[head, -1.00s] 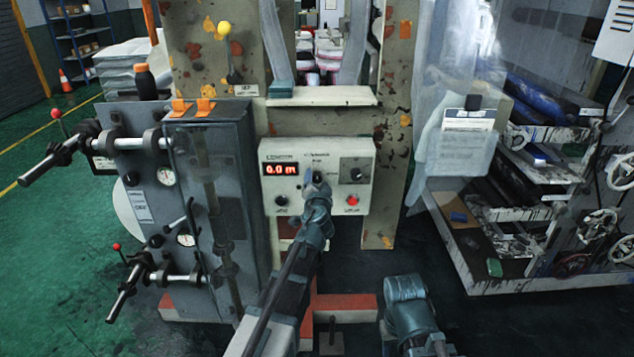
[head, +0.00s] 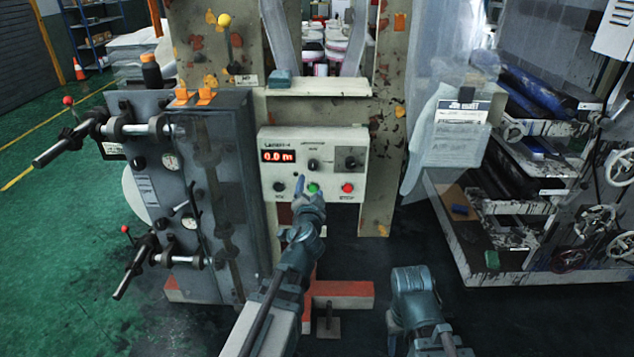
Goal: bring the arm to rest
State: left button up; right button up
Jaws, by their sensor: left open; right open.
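The cream control panel (head: 330,164) is fixed to the machine frame, with a red display (head: 277,156) reading "0.0 m". Along its bottom row are a black knob (head: 279,187), a green button (head: 313,188) and a red button (head: 348,188). My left gripper (head: 305,189) is open and empty, its fingertips in front of the panel's lower edge between the black knob and the green button. I cannot tell how far it is from the panel. My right arm is folded low at the bottom right; its jaws do not show.
A grey cabinet (head: 225,190) with levers and gauges stands left of the panel. A rack of rollers and handwheels (head: 540,195) stands at the right, with a hanging clear sheet (head: 422,150) beside it. A red and white floor beam (head: 340,290) lies below. Green floor is open at left.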

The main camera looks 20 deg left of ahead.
pick_arm(q)
jog(key=shift+s, duration=0.4)
jog(key=shift+s+d, duration=0.1)
jog(key=s+d+f+n+g+p, duration=0.4)
jog(key=s+d+f+g, duration=0.45)
jog(key=s+f, duration=0.2)
jog(key=s+d+f+m+g+h+p, duration=0.2)
jog(key=s+d+g, duration=0.6)
jog(key=s, duration=0.6)
jog(key=shift+s+d+f+h, duration=0.4)
jog(key=shift+d+h, duration=0.3)
jog(key=shift+d, duration=0.2)
